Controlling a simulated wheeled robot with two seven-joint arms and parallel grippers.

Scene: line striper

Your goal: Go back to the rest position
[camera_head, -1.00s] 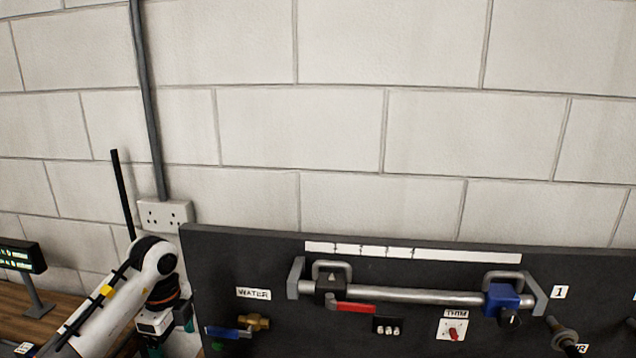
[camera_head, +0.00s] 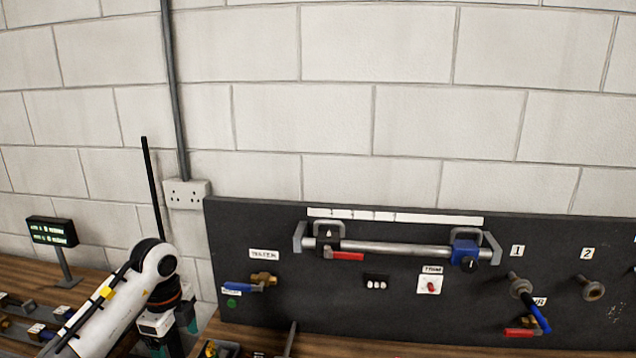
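My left arm comes in from the lower left, and its gripper (camera_head: 172,340) points down at the bottom edge, left of the dark panel. Its fingertips are cut off or hidden, so I cannot see whether it is open or shut. My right gripper is not in view. The dark panel (camera_head: 400,310) stands upright against the wall. It carries a metal rail (camera_head: 390,248) with a black clamp with a red lever (camera_head: 343,256) and a blue clamp (camera_head: 465,254).
A blue-handled brass valve (camera_head: 262,281), a red switch (camera_head: 430,286) and pipe fittings (camera_head: 590,288) sit on the panel. A small display (camera_head: 52,232) stands at the left on the wooden bench (camera_head: 95,284). A socket (camera_head: 187,193) is on the wall.

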